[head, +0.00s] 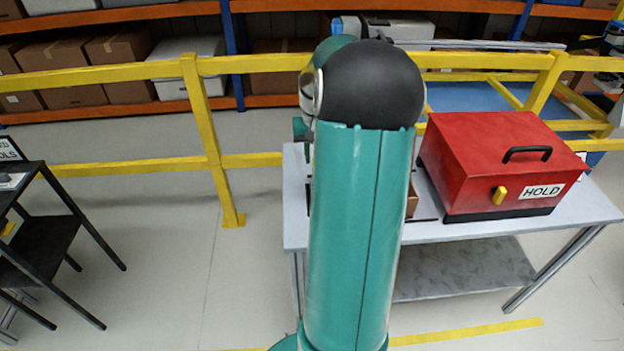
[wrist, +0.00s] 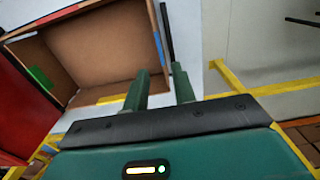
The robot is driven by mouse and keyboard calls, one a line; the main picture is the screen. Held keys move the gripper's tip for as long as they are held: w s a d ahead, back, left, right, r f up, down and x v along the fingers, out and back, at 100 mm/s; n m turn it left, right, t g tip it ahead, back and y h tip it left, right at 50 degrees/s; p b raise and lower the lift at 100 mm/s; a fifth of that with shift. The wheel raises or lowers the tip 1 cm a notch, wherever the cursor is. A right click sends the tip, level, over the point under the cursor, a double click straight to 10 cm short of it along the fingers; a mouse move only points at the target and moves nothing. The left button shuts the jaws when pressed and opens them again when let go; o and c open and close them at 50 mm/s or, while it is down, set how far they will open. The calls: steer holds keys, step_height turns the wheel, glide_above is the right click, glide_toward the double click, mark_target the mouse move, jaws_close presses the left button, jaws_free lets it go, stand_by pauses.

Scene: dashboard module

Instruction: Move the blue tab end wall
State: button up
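An open brown box-like module (wrist: 100,50) fills the upper left of the wrist view. A green tab (wrist: 40,78) is on the left wall and a yellow tab (wrist: 112,98) on the near edge. My gripper (wrist: 160,80) is open, its two green fingers apart near the module's lower right corner. I cannot tell whether they touch the right wall. In the head view my arm hides most of the module; a brown bit (head: 411,200) shows.
A red box marked HOLD (head: 490,165) stands right of the module on the grey table (head: 450,232). A yellow railing (head: 130,77) runs behind. A black stand (head: 45,235) is at the left, with open floor between it and the table.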

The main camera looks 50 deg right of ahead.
step_height(320, 180, down, 10)
steer(key=shift+s+a+f, duration=0.1)
steer(key=shift+c, duration=0.3)
jaws_close()
stand_by(1.3)
